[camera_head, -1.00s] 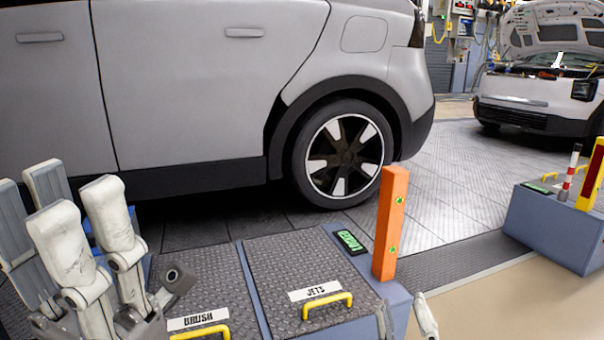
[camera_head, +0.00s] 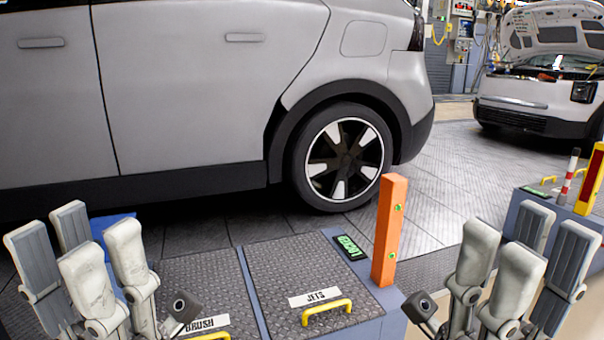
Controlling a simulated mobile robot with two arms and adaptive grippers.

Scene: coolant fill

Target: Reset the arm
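My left gripper (camera_head: 92,262) stands upright at the lower left of the head view, its fingers spread apart with nothing between them. My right gripper (camera_head: 520,272) stands upright at the lower right, its fingers also spread and empty. Both are in front of the blue-grey box with the plated lids and touch nothing that I can see. The lower parts of both grippers are cut off by the bottom edge.
The box has a JETS lid (camera_head: 305,270) and a BRUSH lid (camera_head: 195,268), each with a yellow handle. An orange post (camera_head: 389,230) rises at its right corner beside a green display (camera_head: 349,247). A silver car (camera_head: 190,90) stands behind. A white car (camera_head: 535,95) has its hood up.

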